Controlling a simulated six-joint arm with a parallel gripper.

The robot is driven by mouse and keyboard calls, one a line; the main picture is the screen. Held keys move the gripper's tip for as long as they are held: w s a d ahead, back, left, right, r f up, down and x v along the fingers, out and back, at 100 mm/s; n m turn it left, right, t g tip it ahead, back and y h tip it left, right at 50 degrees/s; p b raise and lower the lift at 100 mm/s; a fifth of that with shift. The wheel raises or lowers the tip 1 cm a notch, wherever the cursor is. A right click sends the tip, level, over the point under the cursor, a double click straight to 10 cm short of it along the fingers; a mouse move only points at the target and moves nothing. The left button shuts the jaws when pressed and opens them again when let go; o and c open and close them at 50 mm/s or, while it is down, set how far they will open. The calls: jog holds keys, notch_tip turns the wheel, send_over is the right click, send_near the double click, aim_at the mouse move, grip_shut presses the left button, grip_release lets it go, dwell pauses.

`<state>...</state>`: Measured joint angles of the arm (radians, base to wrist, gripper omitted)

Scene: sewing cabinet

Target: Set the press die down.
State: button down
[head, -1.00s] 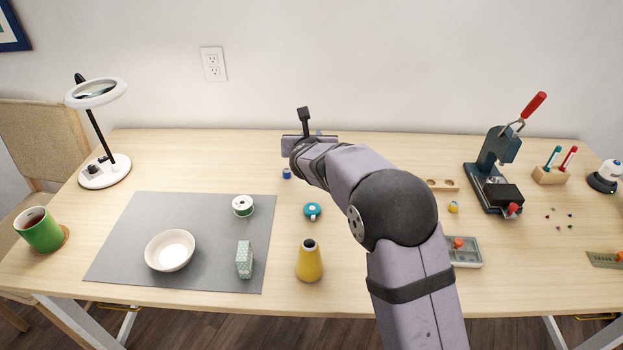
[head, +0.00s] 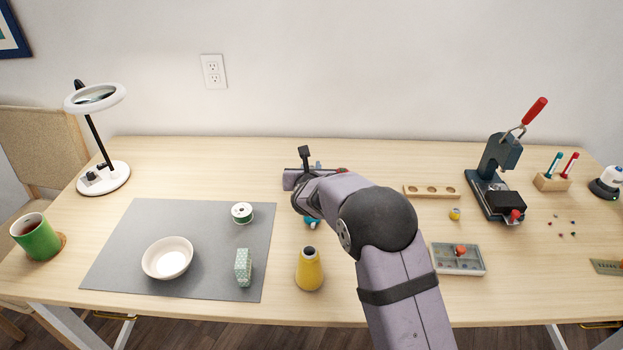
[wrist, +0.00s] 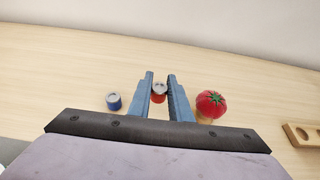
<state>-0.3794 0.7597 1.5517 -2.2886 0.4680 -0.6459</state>
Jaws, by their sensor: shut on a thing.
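The press die, small and red with a silvery top, shows in the wrist view (wrist: 158,94) between the two blue fingers of my gripper (wrist: 160,82). My gripper is shut on it. Beyond it is light wooden tabletop; I cannot tell whether the die's underside touches the wood. A similar blue die (wrist: 114,101) stands to the left of the fingers, apart from them. In the head view my arm and wrist hide the held die.
A red tomato pincushion (wrist: 211,103) sits close to the right finger. A wooden block with round holes (head: 432,191) lies right of my arm, near the green press (head: 497,165). A yellow cone (head: 310,270) stands left of my arm. The back of the table is mostly clear.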

jog(key=shift+f, duration=1.8)
jog(key=shift+f+b, duration=0.15)
jog(key=shift+b, duration=0.2)
jog(key=c, duration=1.6)
grip_release()
jog(key=shift+r+p, duration=0.2)
jog(key=shift+p, duration=0.1)
jog(key=shift+s, duration=0.25)
jog(key=b+v, duration=0.1)
jog(key=v, duration=1)
jog(key=shift+s+r, duration=0.15)
jog(key=shift+s, duration=0.05)
